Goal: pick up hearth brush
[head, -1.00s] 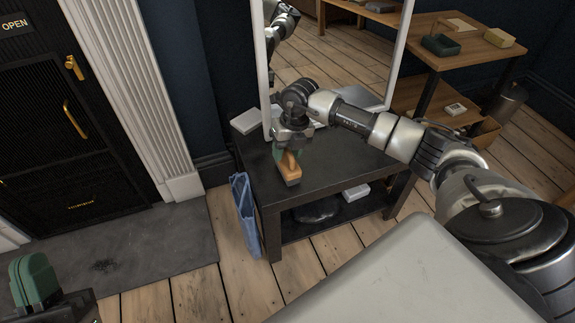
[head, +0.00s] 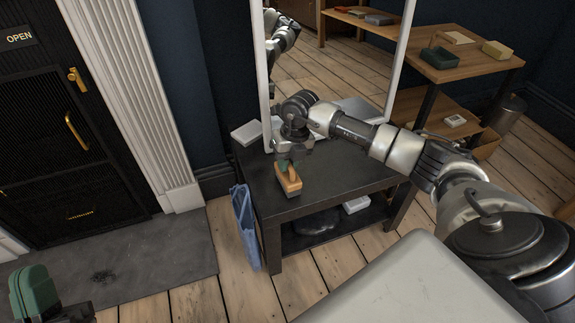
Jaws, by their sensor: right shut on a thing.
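The hearth brush (head: 289,183), with a light wooden back and a darker underside, is at the left part of the black side table. My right gripper (head: 287,168) points down from above and is shut on the brush. I cannot tell whether the brush touches the tabletop or is just above it. The fingers cover part of its far end. My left gripper (head: 35,290) shows only in part at the bottom left corner, with a green rounded pad, away from the brush. I cannot tell whether it is open.
The black side table (head: 335,185) has a white-framed mirror (head: 264,75) standing at its back and a pale box (head: 247,132). A blue cloth or bag (head: 246,228) hangs at its left side. A wooden shelf unit (head: 470,68) stands at the right.

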